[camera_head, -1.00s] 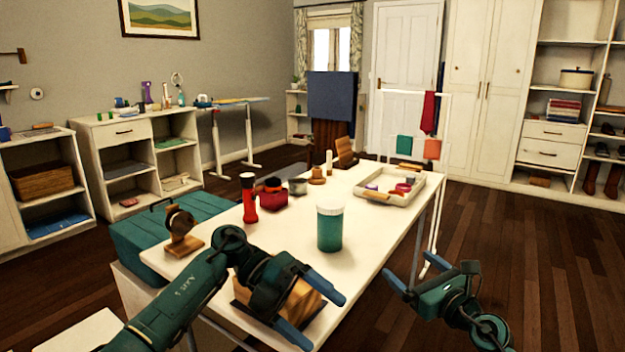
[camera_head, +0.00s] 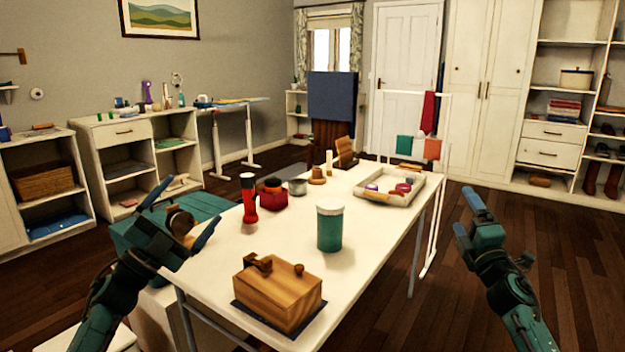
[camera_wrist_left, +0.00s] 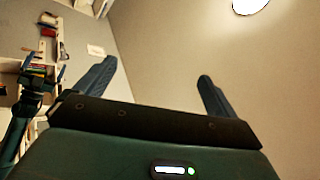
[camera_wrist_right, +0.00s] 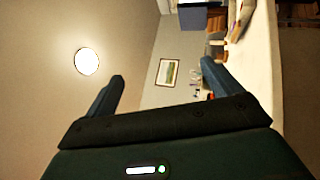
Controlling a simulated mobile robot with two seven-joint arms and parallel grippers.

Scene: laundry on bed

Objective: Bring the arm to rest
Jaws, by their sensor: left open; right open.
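My left gripper (camera_head: 182,222) is open and raised at the left of the white table, in front of the teal chest. Its two fingers stand apart with nothing between them in the left wrist view (camera_wrist_left: 155,85). My right gripper (camera_head: 470,215) is raised in the air to the right of the table, over the floor. In the right wrist view (camera_wrist_right: 160,80) its fingers are apart and empty. Both arms come up from the bottom of the head view and touch nothing that I can see.
The white table (camera_head: 360,262) carries a wooden box (camera_head: 280,292) on a dark mat, a teal jar (camera_head: 330,228), a red flashlight (camera_head: 249,200), a red jar (camera_head: 271,195) and a tray (camera_head: 415,195). A teal chest (camera_head: 200,208) stands left. The floor (camera_head: 580,260) at right is open.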

